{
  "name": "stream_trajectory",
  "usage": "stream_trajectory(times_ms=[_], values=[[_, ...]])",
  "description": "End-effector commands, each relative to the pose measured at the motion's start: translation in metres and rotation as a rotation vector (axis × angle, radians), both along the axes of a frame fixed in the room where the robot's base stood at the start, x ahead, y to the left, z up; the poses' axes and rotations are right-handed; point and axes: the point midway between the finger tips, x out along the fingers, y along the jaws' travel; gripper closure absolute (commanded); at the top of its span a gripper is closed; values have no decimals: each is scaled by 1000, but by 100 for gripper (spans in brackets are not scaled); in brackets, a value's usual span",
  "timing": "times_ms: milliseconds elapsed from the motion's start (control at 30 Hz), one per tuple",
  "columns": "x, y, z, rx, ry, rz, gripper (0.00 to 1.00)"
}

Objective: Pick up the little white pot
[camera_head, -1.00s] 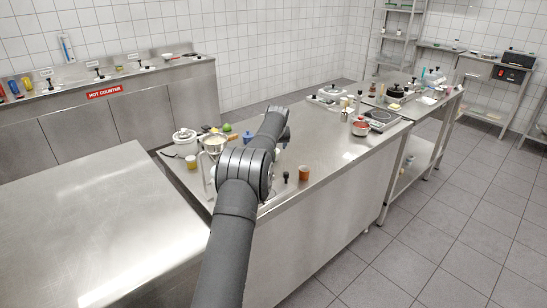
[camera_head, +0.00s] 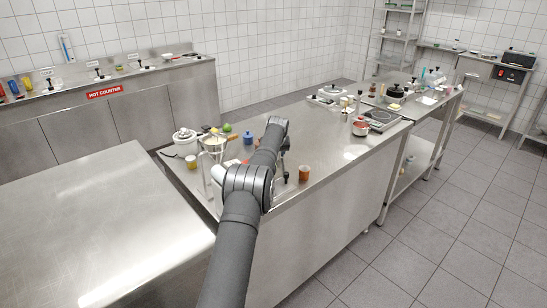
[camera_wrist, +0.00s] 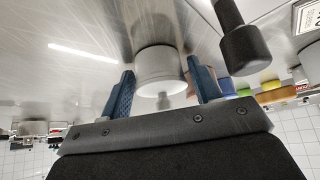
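The little white pot (camera_wrist: 160,72) shows in the wrist view, in the middle above the gripper's dark body, on a shiny steel surface. My gripper (camera_wrist: 160,65) is open, with one blue finger to the left of the pot and one to the right. A gap shows between the pot and each finger. I cannot tell how far the fingertips reach along its sides. In the head view my arm reaches over the middle steel counter (camera_head: 335,150); I cannot make out the pot there, and the arm hides part of the counter.
A black-headed tool (camera_wrist: 243,48) stands close to the right finger in the wrist view. On the counter are a brown cup (camera_head: 304,173), a blue lidded pot (camera_head: 248,137) and a white cooker (camera_head: 185,136).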

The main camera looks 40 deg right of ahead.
Motion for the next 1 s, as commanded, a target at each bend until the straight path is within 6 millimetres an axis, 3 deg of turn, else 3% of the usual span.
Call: stream_trajectory(times_ms=[33, 233, 667, 733, 1000], values=[[0, 0, 0, 0, 0, 0, 53], [0, 0, 0, 0, 0, 0, 92], [0, 0, 2, -1, -1, 0, 94], [0, 0, 4, -1, -1, 0, 100], [0, -1, 30, -2, -2, 1, 100]])
